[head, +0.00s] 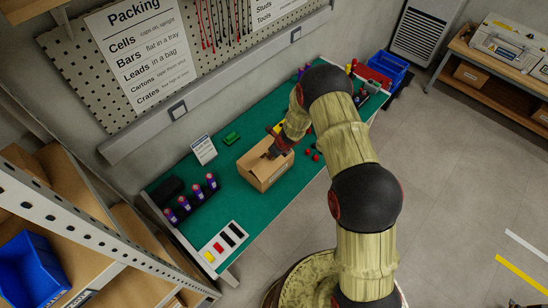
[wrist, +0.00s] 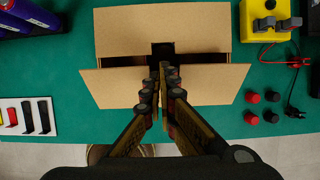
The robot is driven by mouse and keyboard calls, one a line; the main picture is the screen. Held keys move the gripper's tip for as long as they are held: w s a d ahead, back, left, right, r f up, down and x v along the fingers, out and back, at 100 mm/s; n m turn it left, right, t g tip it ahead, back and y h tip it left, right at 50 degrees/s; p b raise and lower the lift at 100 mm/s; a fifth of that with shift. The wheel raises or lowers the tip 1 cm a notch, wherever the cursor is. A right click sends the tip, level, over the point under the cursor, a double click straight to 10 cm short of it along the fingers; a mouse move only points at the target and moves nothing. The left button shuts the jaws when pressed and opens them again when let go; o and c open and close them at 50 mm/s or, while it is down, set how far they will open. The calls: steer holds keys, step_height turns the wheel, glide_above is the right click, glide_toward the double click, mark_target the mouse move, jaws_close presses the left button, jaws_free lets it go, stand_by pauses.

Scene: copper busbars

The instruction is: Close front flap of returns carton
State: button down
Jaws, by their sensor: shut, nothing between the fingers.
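The returns carton (head: 262,178) is a brown cardboard box on the green bench. In the wrist view its back flap (wrist: 125,30) lies across the far part of the top. The front flap (wrist: 105,87) is the nearer panel; it looks wider than the back flap and seems partly tilted up. A dark gap (wrist: 118,61) runs between the two flaps. My gripper (wrist: 165,70) is shut and empty, with its fingers over the middle of the front flap and the tips at the gap. I cannot tell whether they touch cardboard. The head view shows my gripper (head: 273,153) at the carton's top.
A white tray with bars (head: 222,245) and a row of purple cells (head: 190,197) are left. A small sign (head: 203,148) stands behind.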

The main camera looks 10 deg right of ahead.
steer(key=shift+w+a+f+b, duration=0.4)
steer(key=shift+w+f, duration=0.15)
steer(key=shift+f, duration=0.15)
steer(key=shift+w+a+f+b, duration=0.25)
steer(key=shift+w+a+f, duration=0.2)
steer(key=shift+f, duration=0.2)
steer(key=shift+w+f, duration=0.1)
steer(key=shift+w, duration=0.05)
stand_by(0.4)
